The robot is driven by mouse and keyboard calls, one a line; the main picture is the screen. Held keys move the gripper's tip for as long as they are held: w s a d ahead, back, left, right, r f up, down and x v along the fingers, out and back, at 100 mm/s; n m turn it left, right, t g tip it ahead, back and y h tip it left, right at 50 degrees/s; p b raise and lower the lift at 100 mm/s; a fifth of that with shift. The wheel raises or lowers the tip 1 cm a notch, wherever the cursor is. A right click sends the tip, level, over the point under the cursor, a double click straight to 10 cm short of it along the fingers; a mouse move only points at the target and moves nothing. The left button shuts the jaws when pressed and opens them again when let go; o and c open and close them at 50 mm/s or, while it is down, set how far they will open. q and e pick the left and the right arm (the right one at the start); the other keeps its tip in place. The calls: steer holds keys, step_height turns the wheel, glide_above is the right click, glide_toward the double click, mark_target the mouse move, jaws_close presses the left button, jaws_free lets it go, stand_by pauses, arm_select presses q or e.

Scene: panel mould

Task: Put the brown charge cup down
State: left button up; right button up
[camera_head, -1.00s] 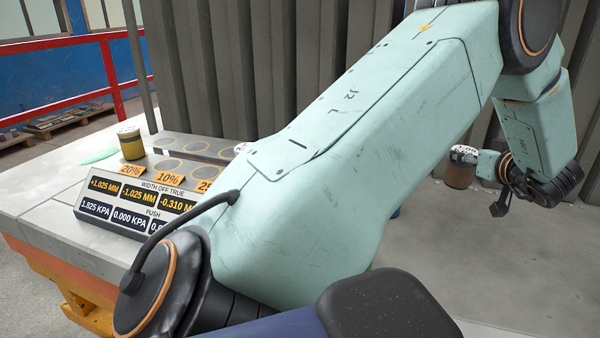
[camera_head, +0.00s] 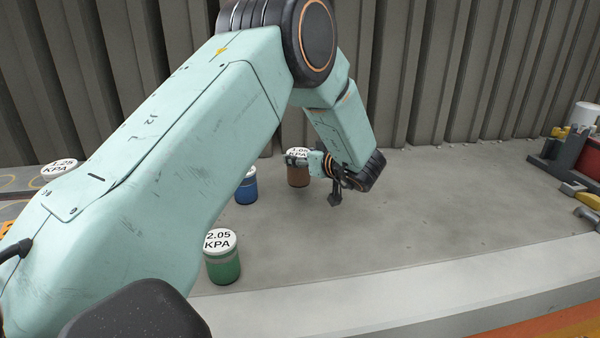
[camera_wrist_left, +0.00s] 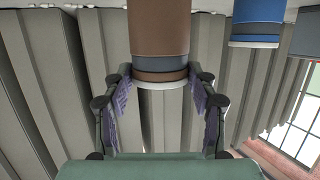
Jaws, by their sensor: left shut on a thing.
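The brown charge cup (camera_head: 298,177), with a white lid marked 1.05 KPA, is upright above or on the grey bench (camera_head: 420,225), near its corrugated back wall. I cannot tell whether its base touches the bench. My left gripper (camera_head: 297,160) reaches it from the right and is shut on its lid end. In the left wrist view, which looks upside down, the brown cup (camera_wrist_left: 160,35) is between the two fingers (camera_wrist_left: 162,97), its base cut off by the top edge. My right gripper is not in view.
A blue cup (camera_head: 246,188) stands just left of the brown one. A green cup (camera_head: 222,262) marked 2.05 KPA stands nearer the front. A white-lidded cup (camera_head: 60,168) is partly hidden at left. A red and grey rack (camera_head: 570,160) is at far right; the bench between is clear.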

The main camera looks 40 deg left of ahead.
mark_target(304, 168)
arm_select(q)
steer(key=shift+s+d+f, duration=0.15)
steer(key=f, duration=0.2)
steer(key=f+b, duration=0.1)
steer(key=shift+s+a, duration=0.15)
steer(key=shift+a, duration=0.1)
steer(key=shift+a+f, duration=0.1)
steer(key=shift+w, duration=0.25)
steer(key=o, duration=1.1)
steer(key=shift+s+d, duration=0.1)
steer(key=shift+d, duration=0.15)
steer(key=o, duration=0.3)
steer(key=shift+s+r, duration=0.25)
steer(key=shift+o, duration=0.5)
steer(key=shift+w+a+f, duration=0.15)
steer(key=shift+w+f, duration=0.05)
steer(key=shift+w, duration=0.05)
steer(key=shift+s+d+r, duration=0.1)
steer(key=shift+d+r, duration=0.1)
steer(key=shift+d, duration=0.15)
steer(key=p+v, duration=0.2)
steer(key=v, duration=0.9)
steer(key=shift+d, duration=0.15)
steer(key=shift+s, duration=0.15)
